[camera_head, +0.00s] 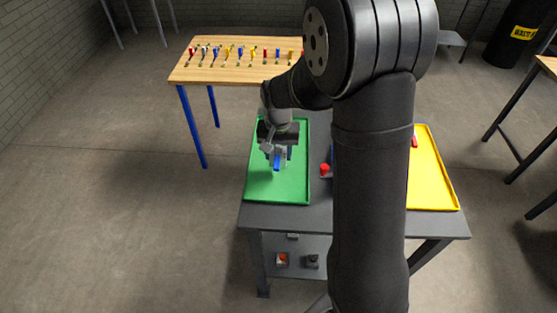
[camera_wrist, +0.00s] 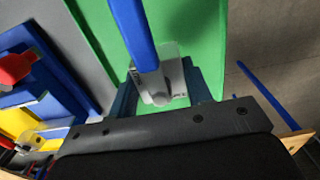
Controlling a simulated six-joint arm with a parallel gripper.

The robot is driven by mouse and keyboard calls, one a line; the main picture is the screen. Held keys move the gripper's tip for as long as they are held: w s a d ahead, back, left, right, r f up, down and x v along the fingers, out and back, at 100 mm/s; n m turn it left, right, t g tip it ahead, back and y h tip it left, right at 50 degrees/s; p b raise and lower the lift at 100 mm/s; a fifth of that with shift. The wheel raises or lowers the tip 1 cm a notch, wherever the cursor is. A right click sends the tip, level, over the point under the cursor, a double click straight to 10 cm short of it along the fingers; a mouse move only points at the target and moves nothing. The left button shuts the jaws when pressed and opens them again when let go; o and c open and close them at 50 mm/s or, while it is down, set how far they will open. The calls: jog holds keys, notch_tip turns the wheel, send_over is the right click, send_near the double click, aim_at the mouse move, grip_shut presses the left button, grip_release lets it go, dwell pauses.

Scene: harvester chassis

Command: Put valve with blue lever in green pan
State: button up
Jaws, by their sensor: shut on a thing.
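The valve with the blue lever (camera_head: 277,162) is held in my gripper (camera_head: 277,153) over the green pan (camera_head: 262,187). In the wrist view its blue lever (camera_wrist: 133,30) points away from the gripper, and its grey metal body (camera_wrist: 160,84) sits between the fingers. My gripper (camera_wrist: 165,92) is shut on the valve. The green pan (camera_wrist: 200,35) lies behind and below the valve in the wrist view. I cannot tell whether the valve touches the pan floor. No other thing shows in the visible part of the pan.
A valve with a red lever (camera_head: 325,170) stands on the grey table (camera_head: 290,216) right of the pan. A yellow tray (camera_head: 432,182) lies at the right end, partly hidden by my arm. A wooden table (camera_head: 225,73) with several coloured valves stands behind.

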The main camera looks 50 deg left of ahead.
aim_at(278, 148)
jog(key=shift+f, duration=2)
jog(key=shift+f, duration=0.2)
jog(key=o, duration=1.3)
notch_tip(278, 148, up, 12)
jog(key=shift+r, duration=0.2)
